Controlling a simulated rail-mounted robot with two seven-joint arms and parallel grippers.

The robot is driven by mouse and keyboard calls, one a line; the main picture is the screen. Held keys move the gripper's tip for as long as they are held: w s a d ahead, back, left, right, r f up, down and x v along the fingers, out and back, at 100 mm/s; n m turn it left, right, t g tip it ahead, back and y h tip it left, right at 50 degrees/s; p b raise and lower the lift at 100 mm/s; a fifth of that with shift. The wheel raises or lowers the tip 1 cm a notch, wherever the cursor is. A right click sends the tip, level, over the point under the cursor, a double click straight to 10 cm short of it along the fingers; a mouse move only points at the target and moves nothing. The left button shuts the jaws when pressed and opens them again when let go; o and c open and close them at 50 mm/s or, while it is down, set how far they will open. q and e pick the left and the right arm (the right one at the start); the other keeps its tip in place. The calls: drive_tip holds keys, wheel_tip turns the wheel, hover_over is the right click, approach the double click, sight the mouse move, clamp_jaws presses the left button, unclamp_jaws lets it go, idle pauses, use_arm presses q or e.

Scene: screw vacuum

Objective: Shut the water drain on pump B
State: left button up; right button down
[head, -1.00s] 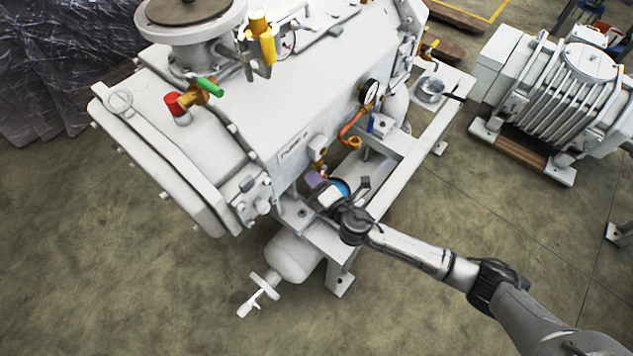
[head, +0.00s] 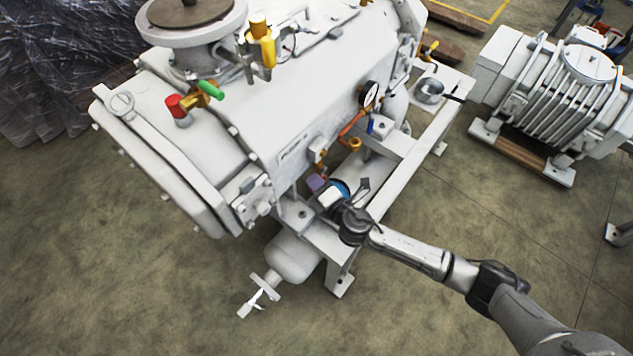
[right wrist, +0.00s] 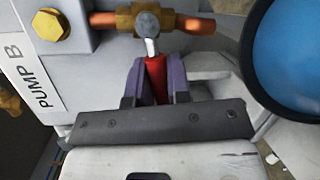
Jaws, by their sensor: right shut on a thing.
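The white pump (head: 300,90) fills the middle of the head view. Its PUMP B label (right wrist: 38,82) shows at the left of the right wrist view. There, a brass valve (right wrist: 125,19) sits in a horizontal copper pipe (right wrist: 190,24). Its red-sleeved lever (right wrist: 156,76) hangs from a grey pivot, roughly square to the pipe. My right gripper (right wrist: 154,75) is shut on the lever, one purple finger on each side. In the head view my right gripper (head: 317,183) is at the pump's near side, below the label; the lever is not clear there. My left gripper is not in view.
A blue round part (right wrist: 290,55) stands close to the right of my gripper. A brass hex plug (right wrist: 50,24) is at the left. A pressure gauge (head: 370,93) and the white frame (head: 395,185) lie beyond. Another machine (head: 565,85) stands right; open floor lies in front.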

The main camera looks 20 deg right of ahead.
drive_tip(key=r+m+p, duration=0.1)
drive_tip(key=p, duration=0.2)
drive_tip(key=shift+r+m+g, duration=0.1)
drive_tip(key=shift+m+g, duration=0.2)
drive_tip(key=shift+m, duration=0.4)
drive_tip(key=shift+y, duration=0.3)
drive_tip(key=c, duration=1.1)
unclamp_jaws()
drive_tip(key=shift+s+p, duration=0.25)
drive_tip(key=shift+p, duration=0.1)
drive_tip(key=shift+p+v, duration=1.85)
drive_tip(key=shift+v, duration=4.85)
